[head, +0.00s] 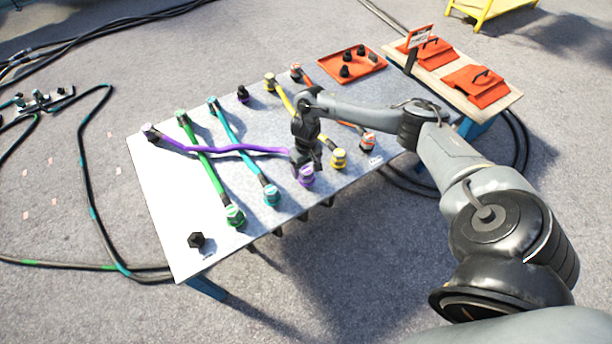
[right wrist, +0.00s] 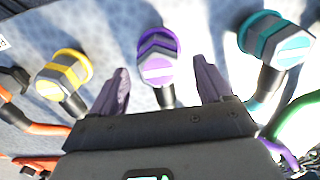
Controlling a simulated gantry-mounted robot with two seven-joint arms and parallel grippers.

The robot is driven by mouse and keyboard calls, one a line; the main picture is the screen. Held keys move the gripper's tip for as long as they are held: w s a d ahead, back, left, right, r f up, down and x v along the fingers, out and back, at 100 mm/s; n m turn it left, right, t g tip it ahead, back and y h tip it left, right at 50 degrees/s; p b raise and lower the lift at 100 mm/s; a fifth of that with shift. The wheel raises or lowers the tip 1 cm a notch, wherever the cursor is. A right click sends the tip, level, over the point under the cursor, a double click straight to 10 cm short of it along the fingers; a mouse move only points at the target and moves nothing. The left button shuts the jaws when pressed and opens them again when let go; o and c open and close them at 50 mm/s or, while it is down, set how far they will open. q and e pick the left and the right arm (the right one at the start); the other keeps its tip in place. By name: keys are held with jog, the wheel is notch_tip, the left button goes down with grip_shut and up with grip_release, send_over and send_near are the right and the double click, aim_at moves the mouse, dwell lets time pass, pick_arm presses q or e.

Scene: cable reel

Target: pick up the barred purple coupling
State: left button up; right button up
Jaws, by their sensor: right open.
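The purple coupling (head: 306,176) stands at the front edge of the pale table (head: 170,200), at the near end of a purple cable (head: 230,149). In the right wrist view the coupling (right wrist: 158,66) shows a pale bar on its round face and a dark purple chevron on its collar. My right gripper (head: 305,158) is over this end of the cable, just behind the coupling. Its two fingers (right wrist: 161,70) are open, one on each side of the coupling, with visible gaps. My left gripper is not in view.
A yellow coupling (head: 338,158) and a teal coupling (head: 271,195) stand on either side. A green coupling (head: 235,215) and an orange one (head: 367,141) are further out. The purple cable crosses the green and teal cables. An orange tray (head: 376,61) lies at the back.

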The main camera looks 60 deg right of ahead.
notch_tip(320, 180, down, 2)
jog(key=shift+f+b, duration=0.1)
jog(key=shift+b, duration=0.25)
jog(key=c, duration=1.2)
jog(key=shift+o, duration=0.2)
jog(key=shift+r, duration=0.25)
